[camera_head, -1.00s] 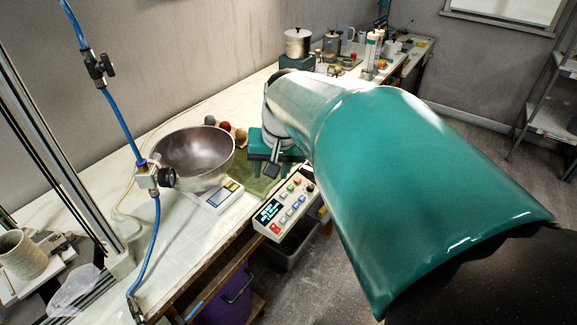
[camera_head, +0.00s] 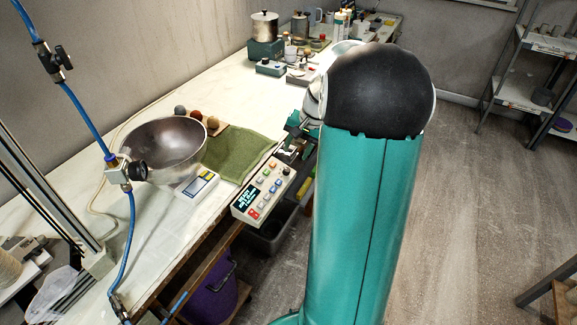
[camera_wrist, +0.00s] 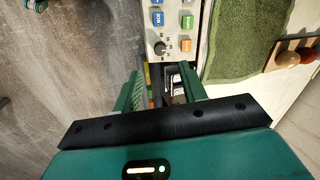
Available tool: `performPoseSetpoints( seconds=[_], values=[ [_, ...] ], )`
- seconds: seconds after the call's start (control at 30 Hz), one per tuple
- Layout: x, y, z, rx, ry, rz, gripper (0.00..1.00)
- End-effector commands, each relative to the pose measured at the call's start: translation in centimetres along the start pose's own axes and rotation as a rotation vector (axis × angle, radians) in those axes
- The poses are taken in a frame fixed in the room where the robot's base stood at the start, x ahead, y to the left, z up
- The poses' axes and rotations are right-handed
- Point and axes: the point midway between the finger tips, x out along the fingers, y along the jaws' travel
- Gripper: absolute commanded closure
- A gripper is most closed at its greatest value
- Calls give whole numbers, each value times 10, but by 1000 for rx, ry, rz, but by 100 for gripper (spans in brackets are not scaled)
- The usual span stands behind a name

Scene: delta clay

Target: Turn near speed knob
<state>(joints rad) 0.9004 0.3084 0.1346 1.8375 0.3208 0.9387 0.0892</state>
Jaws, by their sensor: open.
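A white control box (camera_head: 262,196) with a dark display and coloured buttons sits at the bench's front edge. Its black knob (camera_head: 286,171) is at the box's far right corner. In the wrist view the same knob (camera_wrist: 160,47) stands on the panel, just beyond my fingertips, with a dial scale around it. My gripper (camera_wrist: 161,84) is open, with its two green fingers apart and nothing clearly held between them. In the head view my gripper (camera_head: 292,150) is partly hidden by my arm, close beyond the knob end of the box.
A metal bowl (camera_head: 163,150), a small scale (camera_head: 197,187) and a green towel (camera_head: 236,153) lie on the bench left of the box. A blue hose (camera_head: 131,235) hangs at left. Small devices (camera_head: 270,68) and pots stand farther back.

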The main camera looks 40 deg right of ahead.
Motion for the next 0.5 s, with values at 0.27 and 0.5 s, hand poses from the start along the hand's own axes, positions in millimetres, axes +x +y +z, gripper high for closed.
performPoseSetpoints(
  seconds=[0.27,0.5],
  values=[
    [56,0,1,0,-4,1,58],
    [82,0,0,0,-2,1,58]
  ],
)
